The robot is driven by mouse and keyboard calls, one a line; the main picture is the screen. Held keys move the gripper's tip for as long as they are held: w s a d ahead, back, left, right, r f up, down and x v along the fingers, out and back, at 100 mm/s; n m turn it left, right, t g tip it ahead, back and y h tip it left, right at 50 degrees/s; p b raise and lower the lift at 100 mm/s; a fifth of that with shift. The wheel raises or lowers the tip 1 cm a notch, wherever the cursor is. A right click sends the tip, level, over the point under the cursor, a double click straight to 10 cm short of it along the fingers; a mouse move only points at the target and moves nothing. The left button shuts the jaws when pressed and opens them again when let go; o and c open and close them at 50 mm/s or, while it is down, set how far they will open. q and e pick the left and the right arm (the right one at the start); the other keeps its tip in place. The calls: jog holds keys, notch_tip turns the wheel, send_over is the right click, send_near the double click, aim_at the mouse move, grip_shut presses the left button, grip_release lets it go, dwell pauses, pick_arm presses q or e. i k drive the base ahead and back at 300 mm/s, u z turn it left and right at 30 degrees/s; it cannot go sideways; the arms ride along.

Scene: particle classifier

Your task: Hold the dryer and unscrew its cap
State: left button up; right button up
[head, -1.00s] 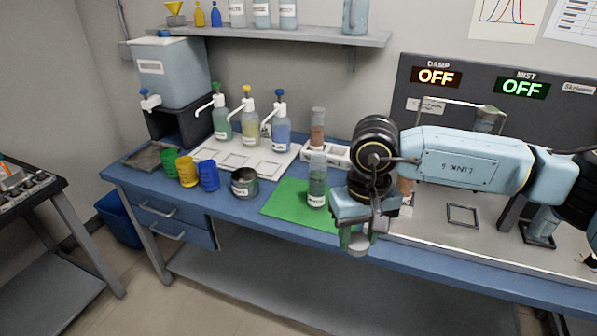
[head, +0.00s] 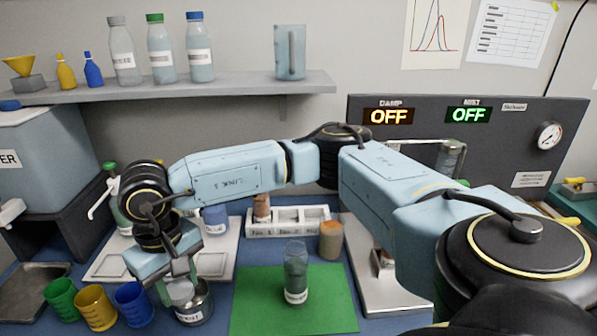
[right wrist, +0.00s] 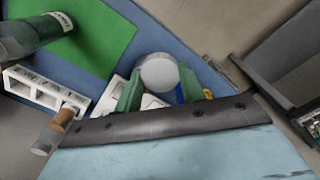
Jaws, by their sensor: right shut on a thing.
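My right gripper (head: 180,288) is shut on a round grey piece (head: 181,292), which looks like a cap. In the right wrist view the piece (right wrist: 159,73) sits between the green fingers. In the head view the gripper is over or in front of a labelled metal pot (head: 197,308). A clear labelled bottle (head: 296,272) stands upright on the green mat (head: 250,312), apart from the gripper. A brown-orange jar (head: 331,241) stands behind the mat. I cannot tell which container is the dryer. My left gripper is not in view.
Blue (head: 134,303), yellow (head: 95,307) and green (head: 61,298) cups stand left of the pot. A white rack (head: 288,228) holds a brown bottle (head: 262,206). Pump bottles stand on a white tray (head: 212,264). The mat around the clear bottle is free.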

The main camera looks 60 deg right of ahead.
aim_at(296, 252)
jog(key=z, duration=0.75)
jog(key=i, duration=0.85)
jog(key=z, duration=0.95)
